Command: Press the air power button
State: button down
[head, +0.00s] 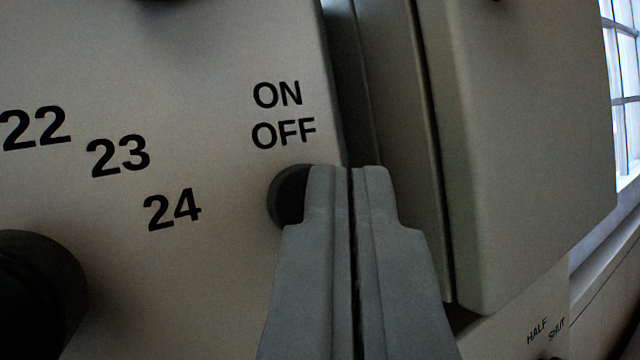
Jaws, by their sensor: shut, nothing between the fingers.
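A round dark button (287,196) sits on the pale panel (215,255), just below the printed words ON and OFF. No label reading "air power" shows in this view. My gripper (351,170) is shut, with its two grey fingers side by side and nothing between them. Its fingertips overlap the right part of the button in the picture and hide it. I cannot tell whether they touch it.
A dark round knob (38,295) stands out at the lower left, near the numbers 22, 23 and 24. A pale raised box (535,150) rises on the right, beyond a dark gap. A window (625,95) shows at the upper right.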

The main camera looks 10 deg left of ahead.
jog(key=shift+s+d, duration=0.1)
jog(key=shift+s, duration=0.05)
jog(key=s+d, duration=0.1)
jog(key=s, duration=0.1)
jog(key=s+d, duration=0.2)
jog(key=shift+s+d, duration=0.15)
jog(key=shift+s, duration=0.25)
dwell(0.4)
dwell(2.0)
